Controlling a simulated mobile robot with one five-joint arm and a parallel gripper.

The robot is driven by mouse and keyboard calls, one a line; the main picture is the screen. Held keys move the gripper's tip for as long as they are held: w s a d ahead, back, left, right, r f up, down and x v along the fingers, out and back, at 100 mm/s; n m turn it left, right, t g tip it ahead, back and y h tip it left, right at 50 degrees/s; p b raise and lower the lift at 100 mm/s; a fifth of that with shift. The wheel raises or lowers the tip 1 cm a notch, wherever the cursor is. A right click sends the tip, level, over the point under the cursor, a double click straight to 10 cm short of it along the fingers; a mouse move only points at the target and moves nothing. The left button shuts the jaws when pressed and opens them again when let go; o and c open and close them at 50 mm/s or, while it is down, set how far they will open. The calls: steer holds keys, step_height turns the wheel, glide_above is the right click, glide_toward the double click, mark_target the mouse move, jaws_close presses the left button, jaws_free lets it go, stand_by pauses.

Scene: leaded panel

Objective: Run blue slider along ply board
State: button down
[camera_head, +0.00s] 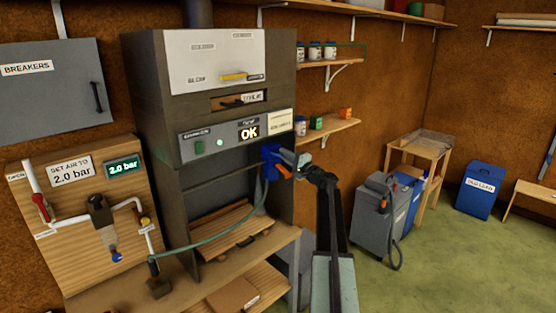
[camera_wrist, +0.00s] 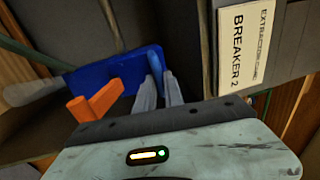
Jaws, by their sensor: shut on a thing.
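My gripper (camera_wrist: 160,78) is at the right front edge of the grey cabinet. It also shows in the head view (camera_head: 298,164). It is shut on a blue piece (camera_wrist: 104,69) with an orange lever (camera_wrist: 97,101). The piece also shows in the head view (camera_head: 269,164). My fingers hide part of it. A green hose runs from near it to the ply board (camera_head: 140,187) at left. That board carries a regulator (camera_head: 100,213) with a small blue knob (camera_head: 117,257), a red-handled valve (camera_head: 41,207) and a "2.0 bar" display (camera_head: 123,166). I cannot tell which blue part is the slider.
The grey cabinet (camera_head: 150,110) has an "OK" display (camera_head: 249,132) and an open bay with a slatted wooden board (camera_head: 222,232). A "BREAKER 2" label (camera_wrist: 247,45) is close on the right in the wrist view. A grey machine (camera_head: 378,210) stands right; green floor (camera_head: 440,260) is clear.

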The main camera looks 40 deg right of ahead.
steer(key=shift+w+d+r, duration=0.1)
steer(key=shift+w+r, duration=0.05)
steer(key=shift+w, duration=0.35)
steer(key=shift+w, duration=0.1)
steer(key=c, duration=1.5)
jaws_free()
steer(key=shift+w, duration=0.1)
steer(key=shift+o, duration=0.2)
steer(key=shift+s, duration=0.2)
steer(key=s+f+b, duration=0.1)
steer(key=s, duration=0.6)
steer(key=shift+s+d+f, duration=0.2)
steer(key=shift+s+d, duration=0.05)
steer(key=shift+d, duration=0.05)
